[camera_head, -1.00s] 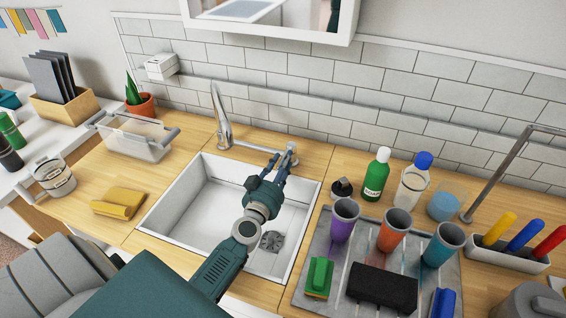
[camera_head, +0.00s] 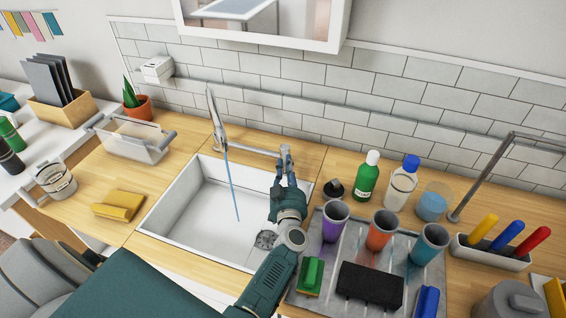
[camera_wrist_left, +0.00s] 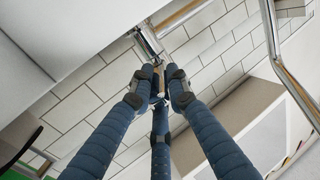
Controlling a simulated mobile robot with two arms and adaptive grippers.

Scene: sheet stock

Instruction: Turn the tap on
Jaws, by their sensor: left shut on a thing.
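The chrome tap (camera_head: 217,128) stands behind the white sink (camera_head: 190,205), its curved spout upright. A thin blue stream of water (camera_head: 231,185) falls from the spout into the basin. The tap's handle (camera_head: 285,150) is at the right end of its horizontal bar. My left gripper (camera_head: 287,168) is shut on the handle, its blue fingers reaching up to it from the front. In the left wrist view the three fingers (camera_wrist_left: 158,88) close around the handle end, which they partly hide. My right gripper is not in view.
A grey drying mat (camera_head: 335,270) with purple, orange and teal cups lies right of the sink. A green bottle (camera_head: 366,180) and a blue-capped bottle (camera_head: 402,185) stand behind it. A yellow sponge (camera_head: 118,206) and a clear bin (camera_head: 132,140) are at left.

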